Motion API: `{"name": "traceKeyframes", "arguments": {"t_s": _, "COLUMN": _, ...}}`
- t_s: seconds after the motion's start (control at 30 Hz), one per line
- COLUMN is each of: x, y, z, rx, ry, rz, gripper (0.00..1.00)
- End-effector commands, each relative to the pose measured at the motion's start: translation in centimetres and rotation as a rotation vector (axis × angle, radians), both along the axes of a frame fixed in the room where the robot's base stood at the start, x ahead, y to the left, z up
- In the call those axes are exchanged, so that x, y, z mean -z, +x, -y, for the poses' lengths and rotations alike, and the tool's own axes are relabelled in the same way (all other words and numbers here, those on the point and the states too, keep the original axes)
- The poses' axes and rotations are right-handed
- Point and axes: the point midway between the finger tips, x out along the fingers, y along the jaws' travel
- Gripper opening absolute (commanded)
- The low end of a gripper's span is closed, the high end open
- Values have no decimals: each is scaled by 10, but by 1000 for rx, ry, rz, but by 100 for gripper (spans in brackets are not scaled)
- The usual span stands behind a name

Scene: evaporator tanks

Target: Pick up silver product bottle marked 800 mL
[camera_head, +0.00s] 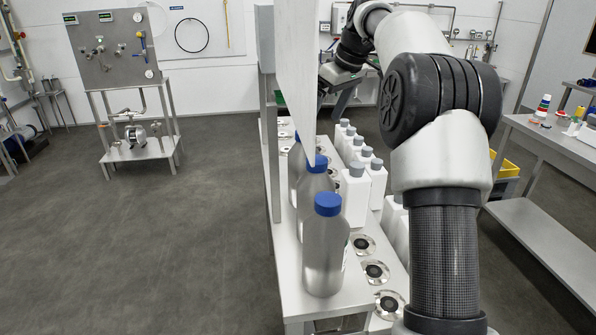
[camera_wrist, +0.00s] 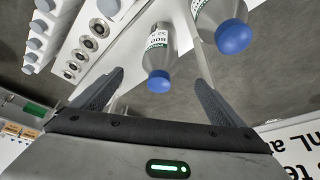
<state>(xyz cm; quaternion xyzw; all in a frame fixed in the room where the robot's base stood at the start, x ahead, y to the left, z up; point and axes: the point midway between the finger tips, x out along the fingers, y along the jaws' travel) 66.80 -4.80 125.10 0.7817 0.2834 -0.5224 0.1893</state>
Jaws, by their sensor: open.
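The silver bottle (camera_wrist: 157,50) with a blue cap carries a white and green label that reads 800, seen upside down in the wrist view. It appears between the two fingers of my gripper (camera_wrist: 159,78), which are open with nothing held. Its cap points towards the gripper, and the fingers do not visibly touch it. A second silver bottle (camera_wrist: 217,18) with a blue cap is to its right. In the head view, several silver bottles (camera_head: 325,245) stand in a row; their volume marks cannot be read there. My gripper is mostly hidden there behind a pale panel.
The bottles stand on a narrow metal bench (camera_head: 292,285) with round fittings (camera_head: 375,272). Several white bottles (camera_head: 356,190) with grey caps stand to their right. The upright pale panel (camera_head: 297,70) rises close beside the arm. A side table (camera_head: 560,140) is at right; the left floor is clear.

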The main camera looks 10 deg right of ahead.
Motion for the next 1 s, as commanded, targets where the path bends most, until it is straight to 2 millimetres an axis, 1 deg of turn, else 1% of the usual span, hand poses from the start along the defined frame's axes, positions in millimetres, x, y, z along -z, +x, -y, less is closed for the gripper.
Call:
{"name": "traceKeyframes", "arguments": {"t_s": 0.03, "x": 12, "y": 2, "z": -3, "rx": -1, "ry": 1, "rz": -3, "gripper": 93}}
{"name": "traceKeyframes", "arguments": {"t_s": 0.1, "x": 26, "y": 6, "z": -7, "rx": -2, "ry": 1, "rz": -5, "gripper": 93}}
{"name": "traceKeyframes", "arguments": {"t_s": 0.4, "x": 84, "y": 25, "z": -22, "rx": -1, "ry": 0, "rz": -4, "gripper": 93}}
{"name": "traceKeyframes", "arguments": {"t_s": 0.53, "x": 99, "y": 31, "z": -27, "rx": 0, "ry": 0, "rz": -1, "gripper": 93}}
{"name": "traceKeyframes", "arguments": {"t_s": 0.77, "x": 109, "y": 34, "z": -30, "rx": 0, "ry": 0, "rz": 0, "gripper": 93}}
{"name": "traceKeyframes", "arguments": {"t_s": 0.87, "x": 120, "y": 37, "z": -34, "rx": -1, "ry": 0, "rz": -4, "gripper": 93}}
{"name": "traceKeyframes", "arguments": {"t_s": 1.0, "x": 140, "y": 44, "z": -40, "rx": -1, "ry": -1, "rz": -4, "gripper": 93}}
